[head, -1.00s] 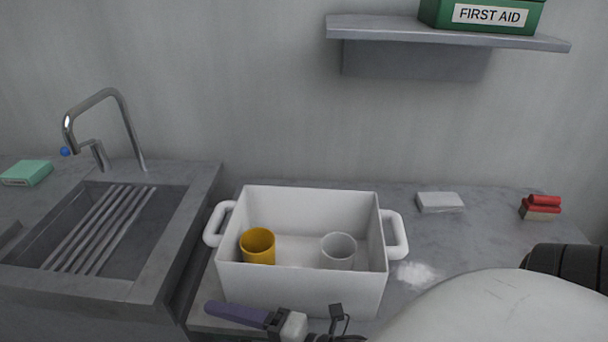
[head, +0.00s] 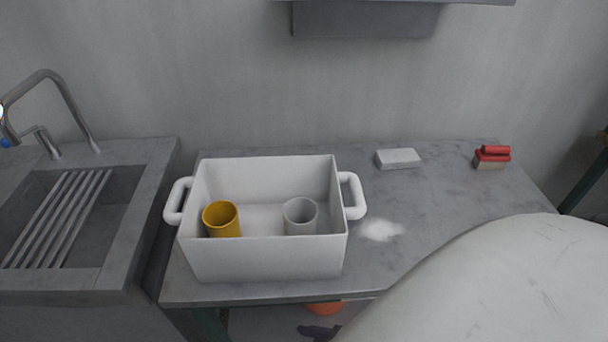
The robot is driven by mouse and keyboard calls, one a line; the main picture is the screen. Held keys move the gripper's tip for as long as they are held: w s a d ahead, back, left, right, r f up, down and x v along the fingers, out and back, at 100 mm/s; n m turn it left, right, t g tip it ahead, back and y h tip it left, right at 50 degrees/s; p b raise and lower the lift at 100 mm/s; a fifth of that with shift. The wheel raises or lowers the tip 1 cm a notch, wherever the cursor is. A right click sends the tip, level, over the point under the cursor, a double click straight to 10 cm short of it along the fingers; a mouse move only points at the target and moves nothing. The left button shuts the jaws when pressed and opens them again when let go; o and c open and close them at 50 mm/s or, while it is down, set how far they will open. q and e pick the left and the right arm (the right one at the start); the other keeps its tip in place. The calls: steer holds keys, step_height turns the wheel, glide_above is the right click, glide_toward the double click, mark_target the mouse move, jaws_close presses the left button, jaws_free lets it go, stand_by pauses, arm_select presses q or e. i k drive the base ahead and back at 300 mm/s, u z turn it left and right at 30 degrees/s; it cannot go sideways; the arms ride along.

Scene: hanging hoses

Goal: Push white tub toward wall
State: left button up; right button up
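The white tub (head: 262,258) stands upright near the front edge of the grey counter (head: 440,205), with a looped handle on each side. A yellow cup (head: 222,219) and a white cup (head: 300,216) stand inside it. A strip of bare counter lies between the tub and the grey wall (head: 240,70). Neither of my grippers shows in the head view. A large pale rounded part of mine fills the lower right and hides the counter's front right.
A sink with a ribbed rack (head: 58,218) and a tap (head: 55,105) is at the left. A white block (head: 398,158) and a red-topped brush (head: 491,157) lie at the back right. White powder (head: 380,230) lies right of the tub. An orange thing (head: 324,308) shows below the counter.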

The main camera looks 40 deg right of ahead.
mark_target(260, 188)
steer(key=z, duration=0.95)
steer(key=k, duration=0.45)
steer(key=i, duration=0.45)
